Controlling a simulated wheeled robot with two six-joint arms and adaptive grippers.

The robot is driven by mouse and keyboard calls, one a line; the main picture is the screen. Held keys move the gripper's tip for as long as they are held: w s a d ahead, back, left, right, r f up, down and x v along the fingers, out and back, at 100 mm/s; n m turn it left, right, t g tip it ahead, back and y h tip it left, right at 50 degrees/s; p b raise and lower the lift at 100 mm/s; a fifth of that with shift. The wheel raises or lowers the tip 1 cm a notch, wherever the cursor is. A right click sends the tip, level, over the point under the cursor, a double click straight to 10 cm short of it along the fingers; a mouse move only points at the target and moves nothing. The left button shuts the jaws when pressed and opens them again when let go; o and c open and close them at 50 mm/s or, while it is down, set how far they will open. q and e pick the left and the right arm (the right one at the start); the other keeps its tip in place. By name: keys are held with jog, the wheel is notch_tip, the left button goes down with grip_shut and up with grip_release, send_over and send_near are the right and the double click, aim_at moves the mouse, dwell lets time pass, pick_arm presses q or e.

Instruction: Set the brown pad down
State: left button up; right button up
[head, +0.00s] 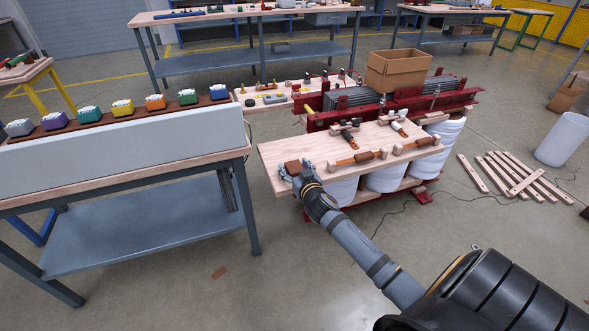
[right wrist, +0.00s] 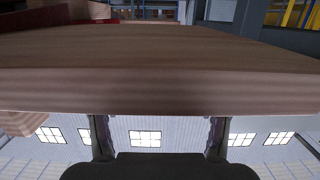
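The brown pad (head: 292,166) is a small brown block at the left front corner of the pale wooden bench top (head: 275,153). My right gripper (head: 294,172) reaches this corner from below right, and its fingers sit on either side of the pad. In the head view I cannot tell whether the pad touches the bench top. In the right wrist view, wood fills the upper half, with my finger shapes (right wrist: 158,138) below it. I cannot tell there which wood is pad and which is bench. My left gripper is not in view.
A cardboard box (head: 397,70) stands behind, near red clamps. A table with coloured bins (head: 122,107) is at left. Planks (head: 510,175) lie on the floor.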

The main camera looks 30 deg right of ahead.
aim_at(294, 166)
jog(key=c, duration=1)
jog(key=shift+r, duration=0.35)
notch_tip(294, 166, up, 3)
jog(key=shift+f+p, duration=0.1)
jog(key=shift+p, duration=0.65)
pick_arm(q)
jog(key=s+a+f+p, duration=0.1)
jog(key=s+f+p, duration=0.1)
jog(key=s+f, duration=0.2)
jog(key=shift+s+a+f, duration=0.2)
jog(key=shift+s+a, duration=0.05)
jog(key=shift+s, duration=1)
pick_arm(e)
jog(key=s+a+r, duration=0.7)
jog(key=s+r, duration=0.2)
jog(key=s, duration=0.2)
jog(key=shift+s+a+r, duration=0.3)
jog(key=shift+s, duration=0.05)
jog(key=shift+a+f, duration=0.1)
